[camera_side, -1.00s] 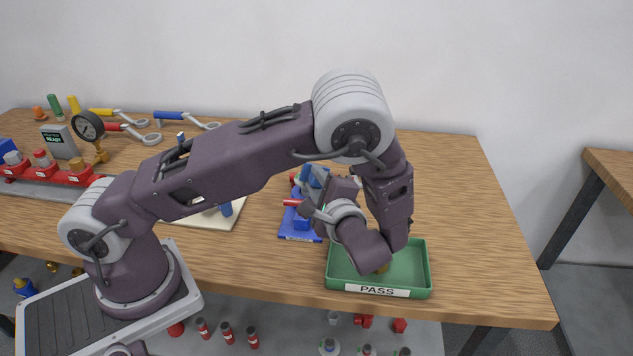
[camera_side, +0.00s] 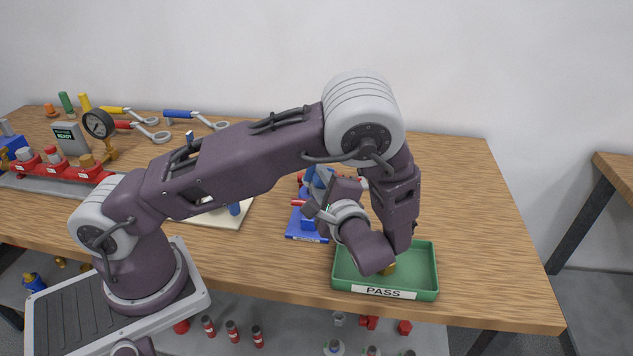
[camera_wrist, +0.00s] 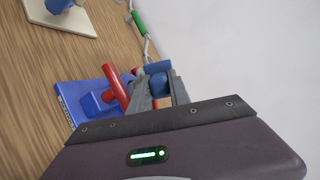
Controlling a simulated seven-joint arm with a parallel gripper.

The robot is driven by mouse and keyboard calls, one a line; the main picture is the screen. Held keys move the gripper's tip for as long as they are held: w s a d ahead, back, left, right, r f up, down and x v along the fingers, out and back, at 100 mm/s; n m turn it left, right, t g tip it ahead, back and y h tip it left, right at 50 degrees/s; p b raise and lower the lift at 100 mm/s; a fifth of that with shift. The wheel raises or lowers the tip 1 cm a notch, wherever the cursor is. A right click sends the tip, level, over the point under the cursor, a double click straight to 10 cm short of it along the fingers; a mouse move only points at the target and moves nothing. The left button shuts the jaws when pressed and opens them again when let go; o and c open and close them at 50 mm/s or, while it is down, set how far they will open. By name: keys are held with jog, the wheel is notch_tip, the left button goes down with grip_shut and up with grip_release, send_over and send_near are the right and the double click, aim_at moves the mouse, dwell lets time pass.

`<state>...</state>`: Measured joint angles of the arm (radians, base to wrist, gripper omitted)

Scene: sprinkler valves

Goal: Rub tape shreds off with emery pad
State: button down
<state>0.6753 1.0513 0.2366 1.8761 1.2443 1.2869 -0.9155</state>
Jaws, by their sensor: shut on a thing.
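My gripper (camera_wrist: 157,85) points away from the wrist camera, its two grey fingers closed on a blue cylindrical piece (camera_wrist: 157,67). I cannot tell whether this piece belongs to an emery pad, and no tape shreds can be made out. A blue fixture (camera_wrist: 80,95) with a red bar (camera_wrist: 115,85) sits on the table just left of the fingers. In the side view the fixture's blue base (camera_side: 305,227) lies beside my wrist, and my arm partly hides it.
A cream board (camera_side: 228,217) bears a blue peg (camera_side: 234,209). The table's right side is clear.

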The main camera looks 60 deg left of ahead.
jog(key=shift+w+d, duration=0.2)
jog(key=shift+w, duration=0.1)
jog(key=shift+s, duration=0.1)
jog(key=shift+s+a, duration=0.75)
jog(key=shift+s, duration=0.05)
jog(key=shift+w+d, duration=0.8)
jog(key=shift+d, duration=0.05)
jog(key=shift+w, duration=0.1)
jog(key=shift+a, duration=0.1)
